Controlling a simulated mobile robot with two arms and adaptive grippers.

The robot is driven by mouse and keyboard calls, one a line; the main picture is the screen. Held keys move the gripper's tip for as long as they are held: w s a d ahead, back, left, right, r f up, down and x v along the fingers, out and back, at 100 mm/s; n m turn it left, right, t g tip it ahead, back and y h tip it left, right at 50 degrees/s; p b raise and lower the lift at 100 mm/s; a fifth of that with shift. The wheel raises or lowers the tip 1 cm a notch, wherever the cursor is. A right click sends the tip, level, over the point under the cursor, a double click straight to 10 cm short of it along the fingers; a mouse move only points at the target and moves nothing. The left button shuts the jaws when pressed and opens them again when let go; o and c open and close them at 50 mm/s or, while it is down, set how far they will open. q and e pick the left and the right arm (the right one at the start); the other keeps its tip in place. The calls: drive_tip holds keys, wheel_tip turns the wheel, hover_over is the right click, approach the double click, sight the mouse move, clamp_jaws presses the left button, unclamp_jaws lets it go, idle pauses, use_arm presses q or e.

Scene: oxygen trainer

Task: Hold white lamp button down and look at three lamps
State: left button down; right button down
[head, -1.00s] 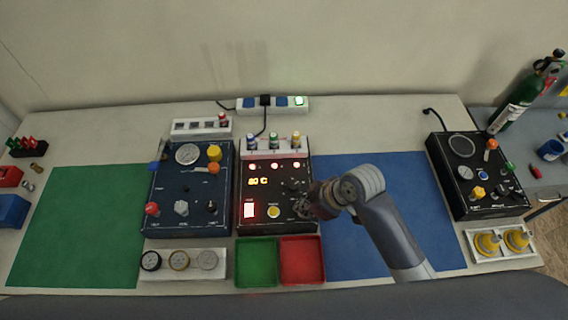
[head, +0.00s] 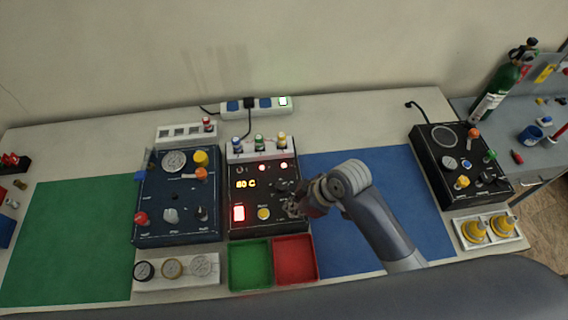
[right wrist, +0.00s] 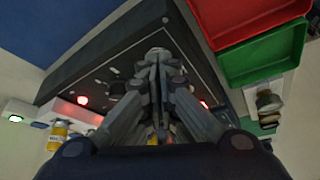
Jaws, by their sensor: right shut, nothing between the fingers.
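The black control box (head: 268,228) stands mid-table, with an orange "80 C" readout, a lit red switch (head: 239,213) and a yellow button (head: 264,213). Two small red lamps, a middle one (head: 262,167) and a right one (head: 284,166), glow near its top; a third lamp cannot be made out clearly. My right gripper (head: 293,209) is shut and empty, its tips down at the box's lower right. In the right wrist view the shut fingertips (right wrist: 157,58) reach a pale round button (right wrist: 158,50), which they partly cover; how far it is pressed cannot be told. My left gripper is not in view.
Green (head: 250,287) and red (head: 296,282) trays sit in front of the box. A blue panel (head: 178,231) with a gauge stands left, and another black box (head: 447,185) stands right. Small bottles (head: 259,144) stand on the white ledge behind. The green mat (head: 75,240) is clear.

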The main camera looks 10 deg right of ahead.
drive_tip(key=shift+r+p, duration=0.55)
drive_tip(key=shift+r, duration=2.65)
